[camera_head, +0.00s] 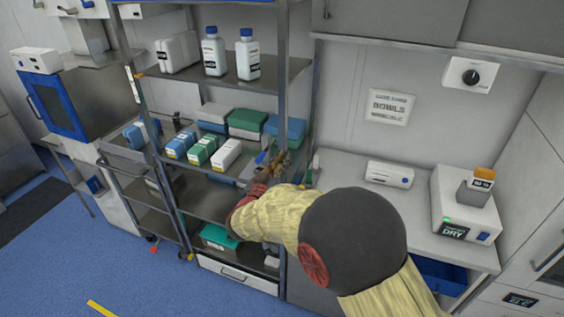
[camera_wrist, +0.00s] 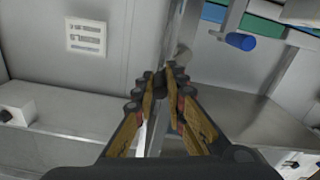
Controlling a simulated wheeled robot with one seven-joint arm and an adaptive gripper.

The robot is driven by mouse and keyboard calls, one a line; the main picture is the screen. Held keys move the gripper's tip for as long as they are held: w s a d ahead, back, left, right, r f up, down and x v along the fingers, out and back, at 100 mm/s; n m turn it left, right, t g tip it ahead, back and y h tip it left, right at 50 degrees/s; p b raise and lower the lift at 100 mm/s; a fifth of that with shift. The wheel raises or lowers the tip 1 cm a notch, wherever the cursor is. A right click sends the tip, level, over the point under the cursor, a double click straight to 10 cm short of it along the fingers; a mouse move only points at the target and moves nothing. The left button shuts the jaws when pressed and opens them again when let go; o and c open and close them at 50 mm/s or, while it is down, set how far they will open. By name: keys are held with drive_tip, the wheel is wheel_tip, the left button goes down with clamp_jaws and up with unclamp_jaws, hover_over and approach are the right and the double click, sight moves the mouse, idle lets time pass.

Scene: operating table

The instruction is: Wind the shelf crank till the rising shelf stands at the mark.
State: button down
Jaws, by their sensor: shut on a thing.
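My gripper (camera_head: 272,158) is at the right front post of the shelf rack in the head view. In the wrist view the gripper (camera_wrist: 160,88) is shut on a small dark piece between its fingertips, apparently the shelf crank's grip; the fingers hide most of it. The crank's arm cannot be made out in the head view. A shelf (camera_head: 188,168) carrying blue, green and white boxes stands mid-height in the rack, apparently the rising shelf. A white strip with dark ticks (camera_head: 130,86) and an orange pointer (camera_head: 138,75) are on the left post, above that shelf's level.
White bottles (camera_head: 248,55) stand on the upper shelf. A blue grip on a grey rod (camera_wrist: 241,41) is right of my fingers, apart from them. The counter (camera_head: 340,172) at right holds a white device (camera_head: 465,204). My arm hides part of the rack's right side.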

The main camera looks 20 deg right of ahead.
drive_tip(key=f+m+b, duration=0.1)
drive_tip(key=m+b, duration=0.3)
drive_tip(key=f+m+b, duration=0.2)
drive_tip(key=m+b, duration=0.2)
drive_tip(key=m, duration=0.1)
drive_tip(key=f+m+b, duration=0.2)
drive_tip(key=m+b, duration=0.2)
drive_tip(key=m, duration=0.1)
drive_tip(key=shift+s+d+f+b, duration=0.15)
drive_tip(key=shift+s+d+b, duration=0.15)
drive_tip(key=shift+s+d, duration=0.1)
drive_tip(key=c, duration=1.9)
unclamp_jaws()
drive_tip(key=shift+o, duration=0.4)
drive_tip(key=shift+r, duration=0.2)
drive_tip(key=v, duration=1.2)
